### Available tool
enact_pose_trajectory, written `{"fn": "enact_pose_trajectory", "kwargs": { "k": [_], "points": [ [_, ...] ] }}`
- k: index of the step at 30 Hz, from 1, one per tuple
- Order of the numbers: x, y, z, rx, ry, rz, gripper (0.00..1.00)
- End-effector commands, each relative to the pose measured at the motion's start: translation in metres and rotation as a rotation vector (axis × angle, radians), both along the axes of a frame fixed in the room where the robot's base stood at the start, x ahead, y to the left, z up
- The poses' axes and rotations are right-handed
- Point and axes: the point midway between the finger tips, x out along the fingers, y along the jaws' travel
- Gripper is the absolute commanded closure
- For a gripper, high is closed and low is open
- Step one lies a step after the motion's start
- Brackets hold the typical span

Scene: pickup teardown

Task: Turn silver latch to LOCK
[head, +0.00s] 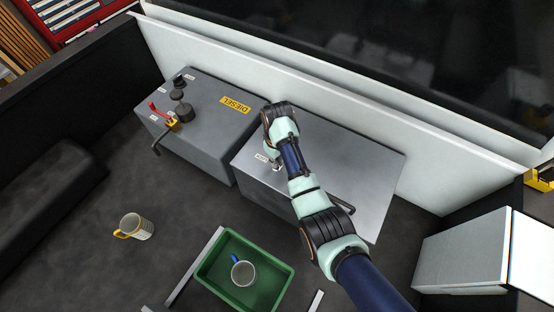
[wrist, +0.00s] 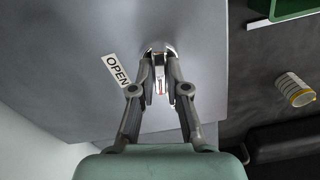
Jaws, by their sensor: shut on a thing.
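The silver latch (wrist: 158,50) is on the grey metal box (wrist: 60,40), beside a white label reading OPEN (wrist: 117,70). In the wrist view my gripper (wrist: 161,84) has its two fingers around the latch, shut on it. A small red mark shows between the fingers. In the head view my gripper (head: 274,166) reaches down to the left end of the right grey box (head: 360,165), next to a white label (head: 261,157). My arm hides part of the box top there. No LOCK label can be read in either view.
A grey box marked DIESEL (head: 210,135) stands to the left, with a red lever (head: 157,110) and a black cap. A green tray (head: 212,268) holding a cup is in front. A white wall runs behind the boxes.

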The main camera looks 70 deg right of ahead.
Motion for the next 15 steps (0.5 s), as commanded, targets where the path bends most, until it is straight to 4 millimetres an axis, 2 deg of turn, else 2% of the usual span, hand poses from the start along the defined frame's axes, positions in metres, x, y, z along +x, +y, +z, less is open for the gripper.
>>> {"fn": "enact_pose_trajectory", "kwargs": {
  "k": [6, 15],
  "points": [
    [0.0001, 0.0, 0.0005, 0.0, 0.0, 0.146, 1.0],
    [0.0, 0.0, 0.0004, 0.0, 0.0, 0.261, 1.0]
  ]
}}
